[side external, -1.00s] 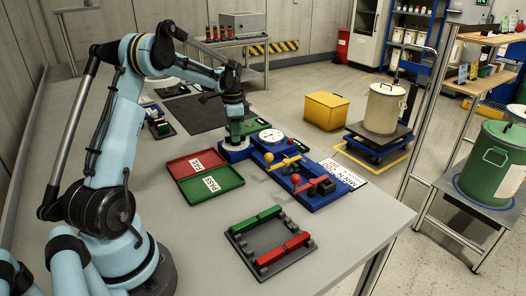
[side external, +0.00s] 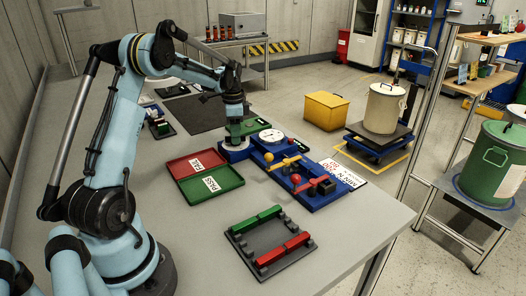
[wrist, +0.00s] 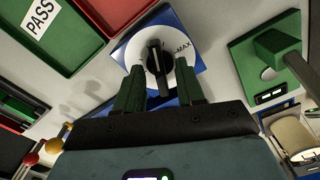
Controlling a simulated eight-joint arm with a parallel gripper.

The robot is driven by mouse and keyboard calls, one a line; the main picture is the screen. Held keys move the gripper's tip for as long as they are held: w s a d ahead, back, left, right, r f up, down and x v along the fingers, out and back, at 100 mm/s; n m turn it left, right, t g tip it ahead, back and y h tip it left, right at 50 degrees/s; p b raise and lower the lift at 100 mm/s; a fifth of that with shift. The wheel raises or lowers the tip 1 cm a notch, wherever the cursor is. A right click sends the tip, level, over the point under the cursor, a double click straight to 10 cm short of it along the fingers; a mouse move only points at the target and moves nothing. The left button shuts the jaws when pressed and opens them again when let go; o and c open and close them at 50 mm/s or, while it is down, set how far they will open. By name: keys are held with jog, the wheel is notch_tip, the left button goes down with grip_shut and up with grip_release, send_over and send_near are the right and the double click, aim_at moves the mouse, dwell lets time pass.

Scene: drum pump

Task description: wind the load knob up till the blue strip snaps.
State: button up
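The load knob (wrist: 155,58) is a black bar-shaped grip on a white dial marked MAX, seen in the wrist view. My gripper (wrist: 159,66) has its two dark green fingers on either side of the knob, with a visible gap to it on both sides. In the side view my gripper (side external: 235,141) points down over the left end of the blue test rig (side external: 325,199). The rig carries a round white gauge (side external: 271,136), a yellow lever (side external: 284,163) and a red ball (side external: 295,179). I cannot make out the blue strip against the blue rig.
A red FAIL tray (side external: 192,163) and a green PASS tray (side external: 213,186) lie just left of the rig. A grey rack (side external: 272,242) with green and red bars stands in front. A green block on a plate (wrist: 270,55) is near my gripper.

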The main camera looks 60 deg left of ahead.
jog(key=shift+r, duration=0.15)
notch_tip(320, 180, up, 12)
dwell(0.5)
jog(key=shift+o, duration=0.3)
